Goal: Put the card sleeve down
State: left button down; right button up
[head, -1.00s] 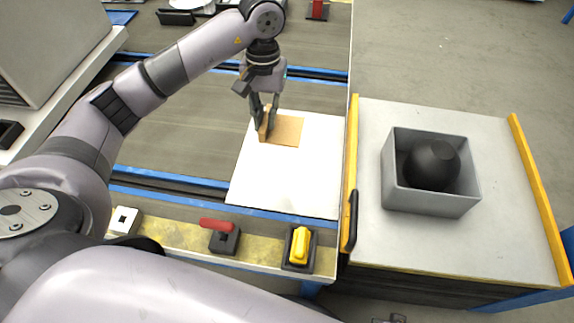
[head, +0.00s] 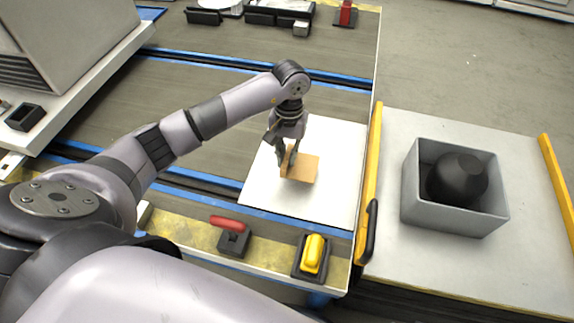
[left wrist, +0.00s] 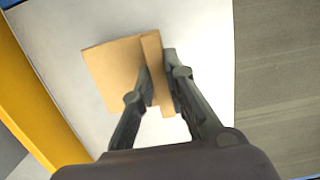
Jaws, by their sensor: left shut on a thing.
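The tan card sleeve (head: 303,168) shows as a flat square with a narrow raised strip along one side. It is over the middle of the white pad (head: 335,140); I cannot tell whether it touches the pad. My left gripper (head: 289,158) points down and is shut on the strip. In the left wrist view, the card sleeve (left wrist: 113,70) has its strip between the two fingertips of the left gripper (left wrist: 159,82), and the square reaches out to the left. My right gripper is not in view.
A grey bin (head: 455,222) with a dark round object (head: 458,180) stands on the right table. A yellow rail (head: 368,180) edges that table beside the pad. A red-handled switch (head: 232,235) and a yellow switch (head: 313,254) sit along the front ledge. The pad around the sleeve is bare.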

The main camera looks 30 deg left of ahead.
pick_arm(q)
notch_tip(320, 180, down, 4)
jog(key=shift+f, duration=0.2)
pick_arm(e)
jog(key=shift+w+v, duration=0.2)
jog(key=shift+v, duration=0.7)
pick_arm(q)
jog(key=shift+b, duration=0.3)
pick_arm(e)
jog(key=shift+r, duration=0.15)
pick_arm(q)
jog(key=shift+f, duration=0.1)
jog(key=c, duration=1.6)
grip_release()
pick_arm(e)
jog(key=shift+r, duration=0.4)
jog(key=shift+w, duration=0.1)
